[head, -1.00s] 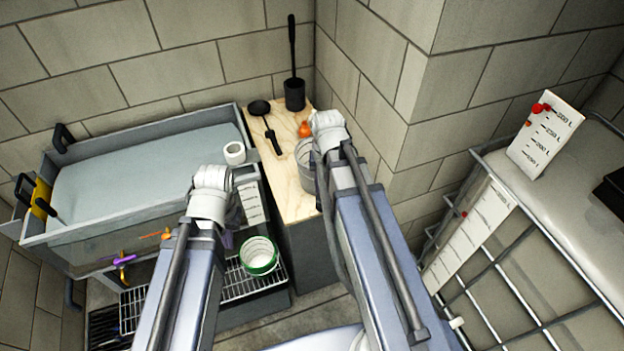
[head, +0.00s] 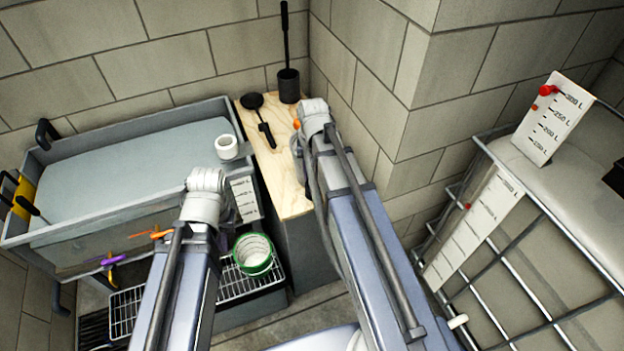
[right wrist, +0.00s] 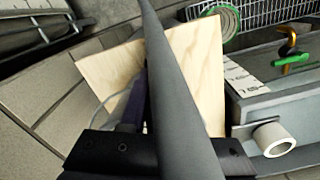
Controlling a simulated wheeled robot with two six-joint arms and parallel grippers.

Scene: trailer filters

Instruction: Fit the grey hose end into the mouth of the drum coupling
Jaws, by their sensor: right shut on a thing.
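My right gripper (right wrist: 180,150) is shut on a long dark grey round piece (right wrist: 172,70) in the right wrist view. It looks like the grey hose and runs from the bottom edge to the top; its end is not clear to see. In the head view my right wrist (head: 315,115) is over the wooden board, its fingers hidden. My left wrist (head: 205,185) is over the tub's near right corner; that gripper's fingers are hidden too. I cannot make out the drum coupling's mouth for sure in either view.
The grey tub (head: 110,210) stands left, a white pipe piece (head: 227,147) at its right end. A black ladle (head: 262,120) lies on the wooden board (head: 290,200). A brush holder (head: 289,85) stands behind. A green-banded roll (head: 253,253) is on the wire rack. A caged tank (head: 545,210) is right.

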